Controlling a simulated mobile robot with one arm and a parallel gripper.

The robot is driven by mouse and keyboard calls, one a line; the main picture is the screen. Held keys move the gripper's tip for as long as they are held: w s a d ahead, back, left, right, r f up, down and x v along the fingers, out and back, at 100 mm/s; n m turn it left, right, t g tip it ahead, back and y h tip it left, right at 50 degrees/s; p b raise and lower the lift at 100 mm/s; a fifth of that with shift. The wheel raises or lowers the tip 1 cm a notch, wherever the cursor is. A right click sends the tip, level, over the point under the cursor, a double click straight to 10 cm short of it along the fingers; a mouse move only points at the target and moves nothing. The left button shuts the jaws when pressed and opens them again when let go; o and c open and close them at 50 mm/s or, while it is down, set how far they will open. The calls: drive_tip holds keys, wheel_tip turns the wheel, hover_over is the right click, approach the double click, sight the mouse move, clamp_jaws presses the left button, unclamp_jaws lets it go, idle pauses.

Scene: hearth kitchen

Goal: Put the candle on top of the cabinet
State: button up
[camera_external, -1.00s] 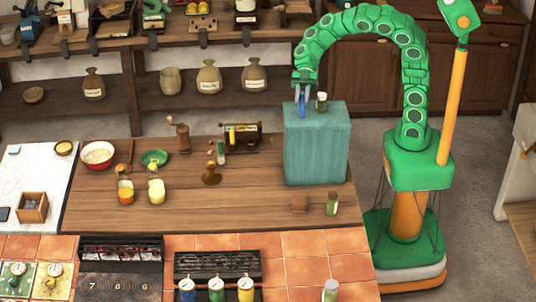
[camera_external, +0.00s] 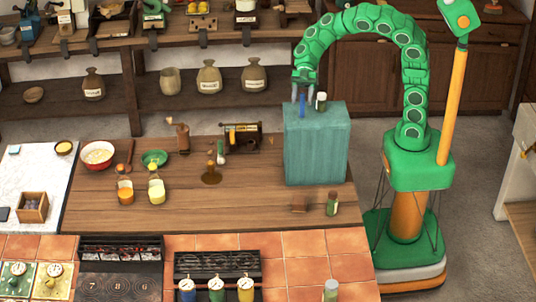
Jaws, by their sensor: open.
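A slim blue candle (camera_external: 302,107) stands upright on top of the teal cabinet (camera_external: 316,152), near its left side. My gripper (camera_external: 304,98) hangs from the green arm, pointing down over the cabinet top. Its fingers are open, with the candle's upper part between or just below them. Whether a finger touches the candle is too small to tell.
A small jar with a pale lid (camera_external: 321,102) stands on the cabinet close to the candle's right. The wooden counter (camera_external: 260,208) below holds a green bottle (camera_external: 332,204), a dark machine (camera_external: 242,138), and bowls. Shelves (camera_external: 190,103) stand behind.

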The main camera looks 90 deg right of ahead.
drive_tip(key=v, duration=1.1)
drive_tip(key=shift+d, duration=0.3)
drive_tip(key=shift+s+r, duration=0.1)
drive_tip(key=shift+o, duration=0.3)
